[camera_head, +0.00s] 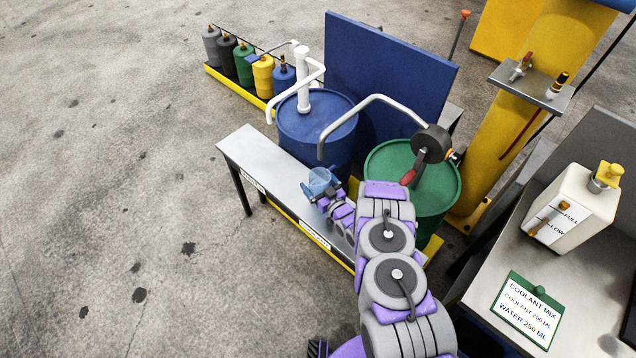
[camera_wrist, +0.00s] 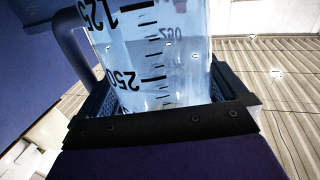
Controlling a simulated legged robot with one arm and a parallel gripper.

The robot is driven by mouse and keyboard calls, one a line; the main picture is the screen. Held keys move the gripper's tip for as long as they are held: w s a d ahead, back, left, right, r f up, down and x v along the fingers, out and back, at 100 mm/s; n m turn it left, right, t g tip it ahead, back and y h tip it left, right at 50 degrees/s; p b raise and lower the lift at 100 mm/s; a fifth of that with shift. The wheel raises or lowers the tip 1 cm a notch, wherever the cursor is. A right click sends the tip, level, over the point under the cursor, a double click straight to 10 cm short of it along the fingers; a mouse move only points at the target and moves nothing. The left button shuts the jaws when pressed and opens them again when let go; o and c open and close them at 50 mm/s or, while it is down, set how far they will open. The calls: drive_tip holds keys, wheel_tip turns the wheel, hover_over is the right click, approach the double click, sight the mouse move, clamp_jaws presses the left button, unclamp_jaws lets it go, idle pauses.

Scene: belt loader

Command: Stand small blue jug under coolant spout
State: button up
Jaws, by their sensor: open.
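The small blue jug (camera_head: 320,180), clear and blue-tinted, is at the end of my arm over the narrow grey bench in front of the drums. In the wrist view the jug (camera_wrist: 155,60) fills the middle, with black 125 and 250 marks and a handle at left. My gripper (camera_head: 328,193) is open, and its jaws (camera_wrist: 160,100) lie on either side of the jug. Whether the jug's base touches the bench is hidden. A bent grey spout (camera_head: 345,118) from the green drum (camera_head: 440,185) ends above and close to the jug. Which spout is coolant is unreadable.
A blue drum (camera_head: 316,125) with a white pump and spout (camera_head: 295,92) stands behind the bench (camera_head: 255,160). Several coloured cans stand on a yellow-edged rack at back left. At right, a table (camera_head: 480,270) holds a white container (camera_head: 570,205) and a coolant-mix sign (camera_head: 527,310). The left floor is clear.

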drive_tip(key=p+v, duration=0.4)
drive_tip(key=v, duration=0.8)
